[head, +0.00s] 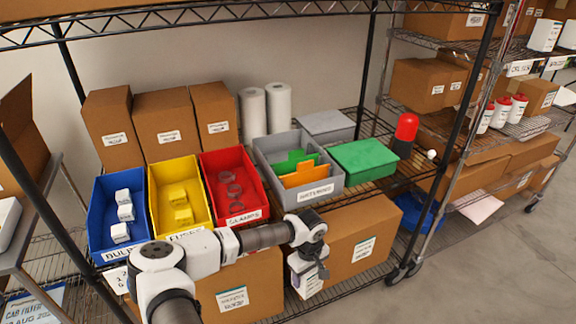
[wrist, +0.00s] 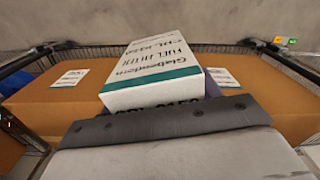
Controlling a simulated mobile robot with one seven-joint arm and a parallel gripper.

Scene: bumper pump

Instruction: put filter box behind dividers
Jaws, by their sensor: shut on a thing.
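The white filter box (head: 304,282) is in my gripper (head: 313,262), in front of the lower cardboard boxes in the head view. The wrist view shows the filter box (wrist: 153,68) with a teal band and printed lettering, tilted, above the dark gripper edge (wrist: 170,120). My gripper is shut on it; the grip itself is partly hidden. A green divider (head: 295,160) and an orange divider (head: 303,177) stand in the grey bin (head: 335,184) on the upper shelf, above and beyond my gripper. The space behind the green divider looks empty.
Blue (head: 102,215), yellow (head: 177,170) and red (head: 227,160) bins stand left of the grey bin. A green-lidded bin (head: 365,159) stands right of it. Large cardboard boxes (head: 365,235) fill the lower shelf. A rack post (head: 468,130) rises at the right.

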